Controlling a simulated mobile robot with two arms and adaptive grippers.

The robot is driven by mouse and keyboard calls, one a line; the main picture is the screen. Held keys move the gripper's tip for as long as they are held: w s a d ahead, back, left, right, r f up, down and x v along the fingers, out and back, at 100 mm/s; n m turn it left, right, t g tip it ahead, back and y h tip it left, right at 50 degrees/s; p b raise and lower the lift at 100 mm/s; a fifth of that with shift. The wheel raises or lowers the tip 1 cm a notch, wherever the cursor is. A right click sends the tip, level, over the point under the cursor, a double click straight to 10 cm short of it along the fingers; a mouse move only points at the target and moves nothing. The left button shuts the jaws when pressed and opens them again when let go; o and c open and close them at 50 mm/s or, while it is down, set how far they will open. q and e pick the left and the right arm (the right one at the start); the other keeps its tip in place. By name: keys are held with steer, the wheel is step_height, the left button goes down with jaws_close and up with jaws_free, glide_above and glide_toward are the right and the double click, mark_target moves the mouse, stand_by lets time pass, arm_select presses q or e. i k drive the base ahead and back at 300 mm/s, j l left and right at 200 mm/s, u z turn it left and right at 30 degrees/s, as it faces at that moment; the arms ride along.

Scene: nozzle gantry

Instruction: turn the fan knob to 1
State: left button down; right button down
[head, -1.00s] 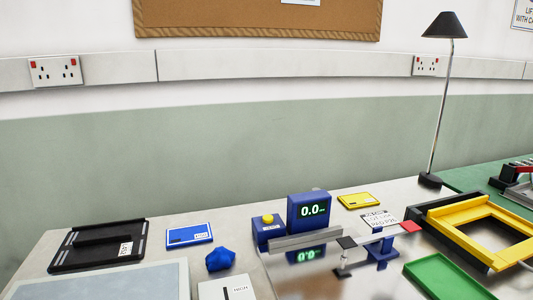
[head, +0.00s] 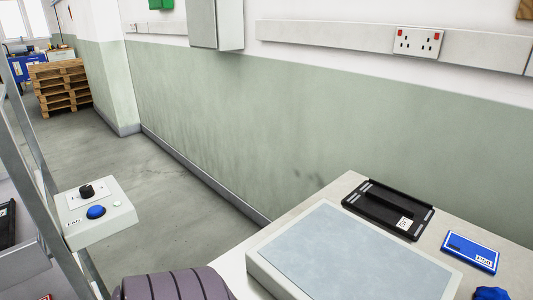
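In the head view, a pale control box (head: 97,211) is mounted on a grey metal frame at the left. It carries a black knob (head: 87,191) on a small white plate, a blue knob (head: 96,212), a small white button and a label that appears to read FAN beside the blue knob. The knob markings are too small to read. Neither of my grippers shows in the view.
A grey metal frame (head: 35,165) stands at the left edge. A bench with a grey-topped panel (head: 350,255), a black tray (head: 388,207) and a blue card (head: 470,252) fills the lower right. Open floor (head: 190,185) lies between. Wooden pallets (head: 60,88) stand far back.

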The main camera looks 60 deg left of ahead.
mark_target(87, 191)
steer(key=u, duration=1.8)
steer(key=k+l+u, duration=0.1)
steer(key=u, duration=0.35)
steer(key=k+l+u, duration=0.15)
steer(key=u, duration=0.35)
steer(key=k+u, duration=0.15)
steer(key=u, duration=0.3)
steer(key=i, duration=0.45)
